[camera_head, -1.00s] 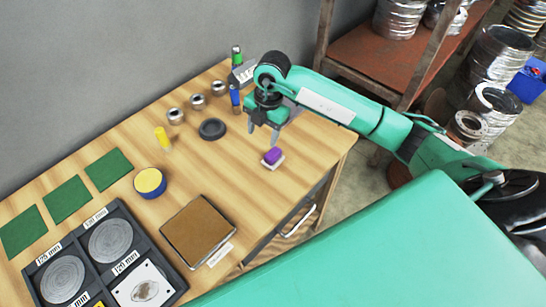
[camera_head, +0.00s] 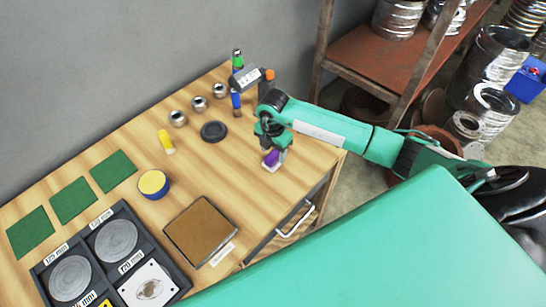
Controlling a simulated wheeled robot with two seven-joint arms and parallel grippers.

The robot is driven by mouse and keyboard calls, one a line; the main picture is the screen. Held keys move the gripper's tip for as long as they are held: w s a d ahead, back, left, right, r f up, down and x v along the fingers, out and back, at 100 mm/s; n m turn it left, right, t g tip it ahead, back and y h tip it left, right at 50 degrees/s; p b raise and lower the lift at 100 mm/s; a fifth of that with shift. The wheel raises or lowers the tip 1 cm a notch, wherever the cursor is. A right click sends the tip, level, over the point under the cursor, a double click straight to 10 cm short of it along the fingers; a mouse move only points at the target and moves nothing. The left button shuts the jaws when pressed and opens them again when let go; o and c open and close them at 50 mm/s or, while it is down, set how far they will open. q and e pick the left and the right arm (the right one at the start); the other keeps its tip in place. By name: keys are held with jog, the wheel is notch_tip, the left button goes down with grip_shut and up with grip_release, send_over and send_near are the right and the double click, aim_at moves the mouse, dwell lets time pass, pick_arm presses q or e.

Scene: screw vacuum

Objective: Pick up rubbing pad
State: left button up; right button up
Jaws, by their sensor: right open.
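The rubbing pad, a small block with a purple top and a pale base (camera_head: 271,160), lies on the wooden table near its right front edge. My right gripper (camera_head: 272,148) is lowered right over it, with its open fingers around or just beside the purple part. Whether the fingers touch the pad cannot be told. My left gripper is not in view.
The wooden table (camera_head: 200,170) also bears a dark round disc (camera_head: 214,131), a yellow cylinder (camera_head: 166,141), a blue-and-yellow round tin (camera_head: 153,184), a brown square plate (camera_head: 200,231), several green sheets and a dark tray of discs (camera_head: 60,245). Small metal cups and bottles stand at the back.

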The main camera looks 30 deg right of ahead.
aim_at(273, 155)
jog(key=shift+f, duration=1.45)
jog(key=c, duration=1.1)
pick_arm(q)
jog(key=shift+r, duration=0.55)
pick_arm(e)
jog(key=shift+w+r, duration=0.1)
